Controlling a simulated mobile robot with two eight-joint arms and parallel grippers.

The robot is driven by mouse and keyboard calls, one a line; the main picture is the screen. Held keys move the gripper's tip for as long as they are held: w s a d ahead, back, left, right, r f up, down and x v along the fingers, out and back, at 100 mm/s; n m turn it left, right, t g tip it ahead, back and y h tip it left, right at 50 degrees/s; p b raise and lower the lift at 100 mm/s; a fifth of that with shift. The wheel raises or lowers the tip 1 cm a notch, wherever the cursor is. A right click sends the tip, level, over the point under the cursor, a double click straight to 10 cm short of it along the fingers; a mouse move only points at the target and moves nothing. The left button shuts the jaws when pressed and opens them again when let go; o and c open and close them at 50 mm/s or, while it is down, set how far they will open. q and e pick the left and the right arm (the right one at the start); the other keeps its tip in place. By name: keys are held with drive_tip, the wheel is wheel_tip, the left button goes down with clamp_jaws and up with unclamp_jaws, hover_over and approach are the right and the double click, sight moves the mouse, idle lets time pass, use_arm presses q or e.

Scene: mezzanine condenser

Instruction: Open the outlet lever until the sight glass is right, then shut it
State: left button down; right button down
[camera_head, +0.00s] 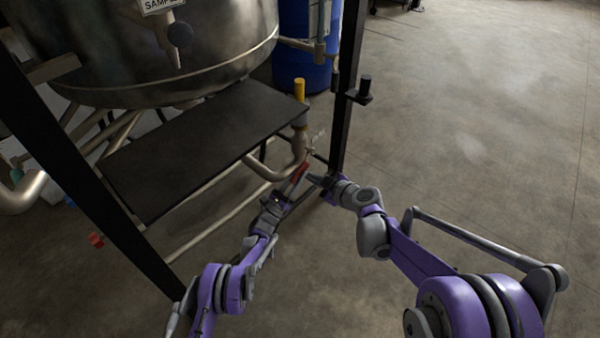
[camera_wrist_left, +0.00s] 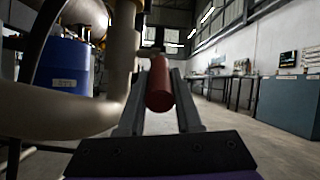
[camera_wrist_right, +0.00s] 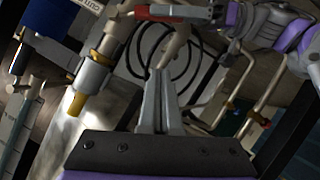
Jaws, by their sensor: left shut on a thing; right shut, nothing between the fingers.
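The outlet lever has a red handle (camera_head: 299,172) at the lower end of the outlet pipe (camera_head: 300,142). My left gripper (camera_head: 291,183) is shut on this handle. In the left wrist view the red handle (camera_wrist_left: 159,88) lies between the two fingers, and in the right wrist view it shows as a red bar (camera_wrist_right: 170,12) at the top. My right gripper (camera_head: 316,180) is shut and empty, just right of the lever. A yellow-tipped upright fitting (camera_head: 299,90) stands above the pipe, also seen in the right wrist view (camera_wrist_right: 77,103). I cannot tell whether it is the sight glass, nor its level.
A large steel vessel (camera_head: 150,50) with a sample label stands at the upper left, above a dark flat panel (camera_head: 195,150). A black frame post (camera_head: 347,90) rises close behind my right gripper. A blue drum (camera_head: 303,45) stands behind. The floor to the right is clear.

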drive_tip(key=w, duration=0.1)
hover_over(298, 172)
drive_tip(key=s, duration=0.3)
drive_tip(key=f, duration=0.2)
drive_tip(key=a+f, duration=0.1)
drive_tip(key=f, duration=0.1)
drive_tip(key=shift+f, duration=0.1)
drive_tip(key=shift+w+d+f, duration=0.2)
drive_tip(key=shift+d+f, duration=0.1)
drive_tip(key=shift+f, duration=0.25)
drive_tip(key=shift+w+d+f, duration=0.15)
drive_tip(key=shift+d+f, duration=0.1)
drive_tip(key=shift+f, duration=0.3)
drive_tip(key=shift+w+d+f, duration=0.15)
drive_tip(key=shift+d+f, duration=0.25)
drive_tip(key=shift+f, duration=0.25)
use_arm(q)
drive_tip(key=shift+r, duration=0.15)
use_arm(e)
drive_tip(key=shift+w+d+f, duration=0.2)
drive_tip(key=shift+d+f, duration=0.1)
drive_tip(key=shift+f, duration=0.4)
use_arm(q)
drive_tip(key=c, duration=0.6)
unclamp_jaws()
